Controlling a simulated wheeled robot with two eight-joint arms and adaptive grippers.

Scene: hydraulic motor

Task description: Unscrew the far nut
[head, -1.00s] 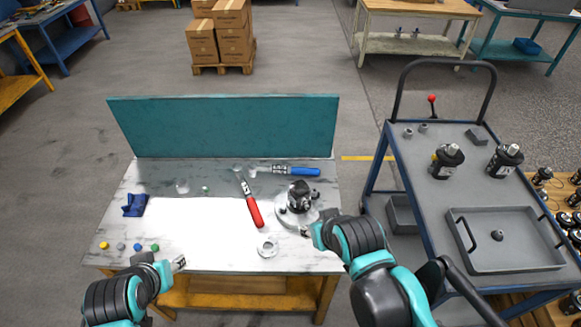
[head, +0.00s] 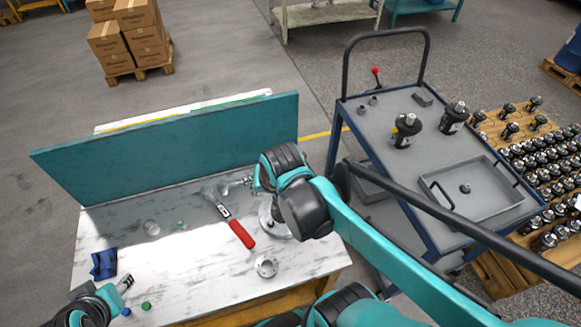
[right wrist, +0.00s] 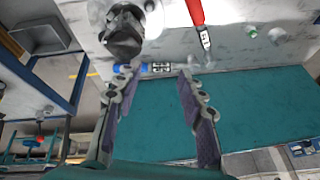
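The motor on the table is mostly hidden behind my right arm in the head view; its round pale base (head: 268,215) shows at the edge. In the right wrist view the dark motor (right wrist: 122,35) is at upper left. I cannot make out the far nut. A blue-handled tool (right wrist: 160,67) lies beyond my right fingertips in the right wrist view. My right gripper (right wrist: 160,76) is open and empty, pointing at that tool. In the head view my right gripper (head: 250,184) is over the back of the table. My left gripper (head: 125,283) is at the front left, its opening unclear.
A red-handled tool (head: 236,228) and a flanged ring (head: 266,266) lie on the white table (head: 190,285). A teal panel (head: 170,145) stands along its back. A blue cart (head: 395,180) with motors and a tray stands at right. A blue cloth (head: 103,264) lies at left.

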